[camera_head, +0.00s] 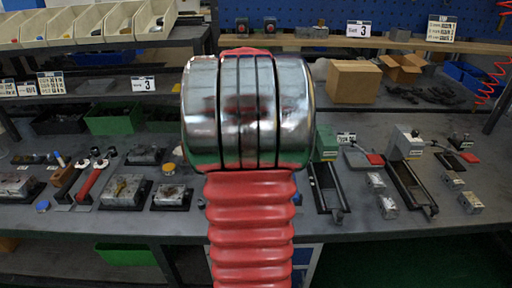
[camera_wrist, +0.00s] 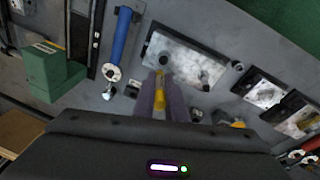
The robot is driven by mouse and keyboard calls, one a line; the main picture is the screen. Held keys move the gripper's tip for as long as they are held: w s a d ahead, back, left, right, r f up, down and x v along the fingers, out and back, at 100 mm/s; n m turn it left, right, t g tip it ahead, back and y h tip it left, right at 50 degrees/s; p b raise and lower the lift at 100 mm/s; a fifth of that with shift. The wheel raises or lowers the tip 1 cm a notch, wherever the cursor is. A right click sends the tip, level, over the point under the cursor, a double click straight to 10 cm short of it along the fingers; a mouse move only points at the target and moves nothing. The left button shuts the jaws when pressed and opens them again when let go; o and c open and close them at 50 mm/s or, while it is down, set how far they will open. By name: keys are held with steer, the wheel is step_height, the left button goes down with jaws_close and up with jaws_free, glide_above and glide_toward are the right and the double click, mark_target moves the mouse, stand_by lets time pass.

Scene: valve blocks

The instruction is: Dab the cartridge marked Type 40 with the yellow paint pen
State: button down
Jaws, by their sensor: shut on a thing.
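In the wrist view my gripper (camera_wrist: 160,98) is shut on the yellow paint pen (camera_wrist: 161,84), which shows as a yellow piece between the two greyish-purple fingers. Its tip points toward a pale metal valve block (camera_wrist: 182,58) on a dark plate. Dark round cartridge ends show on and beside this block, one of them (camera_wrist: 163,60) close to the pen tip. I cannot tell whether the pen touches it. No Type 40 marking is readable. In the head view my own arm covers the middle, and the gripper and pen are hidden.
A blue-handled tool (camera_wrist: 121,35) and a green block (camera_wrist: 52,78) lie left in the wrist view. More metal blocks (camera_wrist: 255,88) sit at right. In the head view, blocks (camera_head: 125,190) and red-handled tools (camera_head: 92,178) crowd the bench's left; fixtures (camera_head: 406,145) stand at right.

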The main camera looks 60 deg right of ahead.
steer(key=shift+a+x, duration=0.2)
steer(key=shift+x, duration=0.65)
steer(key=shift+a+x, duration=0.15)
steer(key=shift+x, duration=0.7)
steer(key=shift+f, duration=0.15)
steer(key=shift+f, duration=0.5)
stand_by(0.6)
steer(key=shift+d+v, duration=0.25)
steer(key=shift+v, duration=0.9)
steer(key=shift+d+v, duration=0.25)
steer(key=shift+v, duration=0.9)
steer(key=shift+d+v, duration=0.2)
steer(key=shift+v, duration=0.95)
steer(key=shift+w+r, duration=0.1)
steer(key=shift+r, duration=0.05)
